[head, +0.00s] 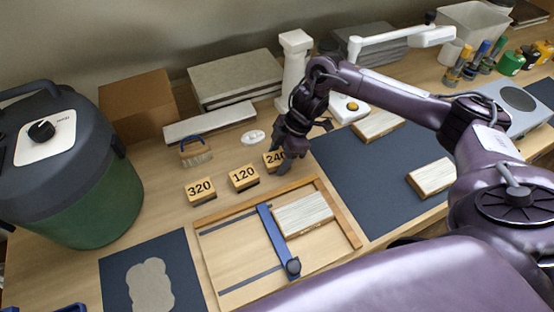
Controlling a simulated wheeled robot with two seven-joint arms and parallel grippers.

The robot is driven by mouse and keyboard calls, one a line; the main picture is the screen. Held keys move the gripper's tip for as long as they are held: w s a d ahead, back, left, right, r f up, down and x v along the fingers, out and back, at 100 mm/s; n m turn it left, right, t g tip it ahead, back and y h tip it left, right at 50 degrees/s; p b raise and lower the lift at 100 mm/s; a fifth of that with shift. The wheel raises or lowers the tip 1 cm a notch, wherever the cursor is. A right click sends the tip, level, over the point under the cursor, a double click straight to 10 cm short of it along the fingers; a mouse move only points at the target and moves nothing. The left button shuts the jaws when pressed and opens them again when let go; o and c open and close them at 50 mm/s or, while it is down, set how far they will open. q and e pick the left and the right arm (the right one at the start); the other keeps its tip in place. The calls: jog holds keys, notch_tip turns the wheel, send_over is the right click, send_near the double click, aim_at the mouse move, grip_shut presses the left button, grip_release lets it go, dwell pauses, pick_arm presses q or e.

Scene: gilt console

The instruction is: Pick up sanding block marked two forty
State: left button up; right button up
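The sanding block marked 240 (269,159) lies on the wooden bench top, at the right end of a row of wooden blocks with dark bases. Its right part and last digit are partly hidden by my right gripper (283,155). This gripper points down at the block's right end, with a dark finger in front of it. Whether the fingers press on the block cannot be seen. The block marked 120 (243,177) and the block marked 320 (200,191) stand to the left, apart from it. My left gripper is not in view.
A wooden frame (353,236) with a blue bar (272,239) lies just in front of the blocks. A small block with a blue handle (196,152) stands behind them. A green-and-grey canister (75,190) stands left. A dark mat (345,168) lies right, under my arm.

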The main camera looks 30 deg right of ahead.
aim_at(279, 156)
jog(key=c, duration=0.6)
jog(key=shift+c, duration=0.2)
jog(key=shift+r, duration=0.1)
jog(key=shift+r, duration=0.5)
notch_tip(279, 156, up, 5)
jog(key=shift+w+f+b, duration=0.1)
jog(key=shift+b, duration=0.3)
notch_tip(279, 156, up, 14)
jog(key=p, duration=0.4)
